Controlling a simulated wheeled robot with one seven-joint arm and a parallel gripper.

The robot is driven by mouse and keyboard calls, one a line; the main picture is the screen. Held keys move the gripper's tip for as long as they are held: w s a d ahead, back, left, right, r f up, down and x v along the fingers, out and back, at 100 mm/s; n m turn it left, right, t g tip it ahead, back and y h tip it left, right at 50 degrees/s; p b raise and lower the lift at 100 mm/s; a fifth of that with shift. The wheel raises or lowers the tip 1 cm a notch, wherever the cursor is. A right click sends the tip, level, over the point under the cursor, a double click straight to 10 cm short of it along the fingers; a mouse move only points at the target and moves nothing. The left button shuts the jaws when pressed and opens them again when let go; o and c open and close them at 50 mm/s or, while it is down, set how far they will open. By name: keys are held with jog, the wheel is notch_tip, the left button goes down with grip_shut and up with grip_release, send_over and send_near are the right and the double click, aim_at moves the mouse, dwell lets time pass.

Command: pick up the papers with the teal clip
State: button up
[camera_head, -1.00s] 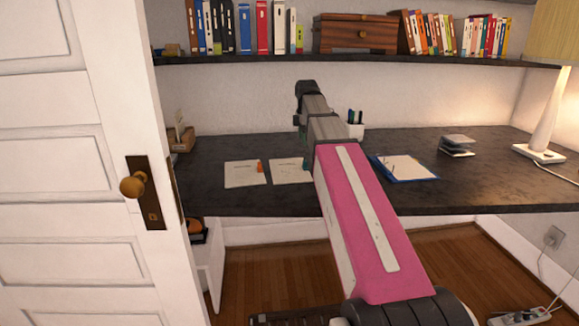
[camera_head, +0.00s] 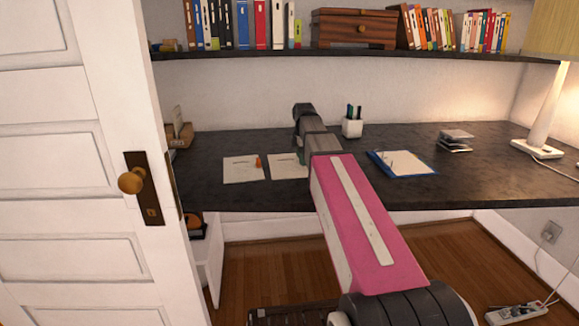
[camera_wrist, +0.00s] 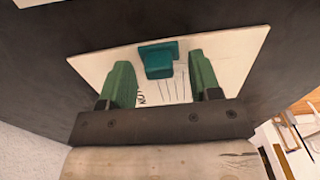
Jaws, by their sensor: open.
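The papers with the teal clip (camera_head: 285,167) lie on the dark desk, partly hidden behind my arm in the head view. In the wrist view the white sheet (camera_wrist: 231,52) is ahead of my gripper (camera_wrist: 160,60), with the teal clip (camera_wrist: 158,66) on its edge. My gripper is open, with a green finger on each side of the clip in the picture. No contact shows, and the height of the fingers above the paper is hard to tell. In the head view the fingertips are hidden by my arm.
Papers with an orange clip (camera_head: 241,170) lie just left. A blue clipboard (camera_head: 403,163), a pen cup (camera_head: 352,127), a stack of small items (camera_head: 455,141) and a lamp (camera_head: 541,125) stand to the right. A shelf (camera_head: 300,54) hangs above; an open door (camera_head: 70,180) is at left.

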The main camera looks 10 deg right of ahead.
jog(key=shift+f, duration=0.4)
jog(key=c, duration=0.8)
jog(key=shift+r, duration=0.2)
jog(key=shift+r, duration=0.6)
notch_tip(320, 180, up, 2)
jog(key=shift+r, duration=0.25)
jog(key=s+a+r, duration=0.2)
jog(key=a, duration=0.1)
jog(key=s+a+r, duration=0.2)
jog(key=a, duration=0.1)
jog(key=s+a+r, duration=0.2)
jog(key=a+r, duration=0.1)
jog(key=shift+s+a, duration=0.15)
jog(key=shift+a, duration=0.25)
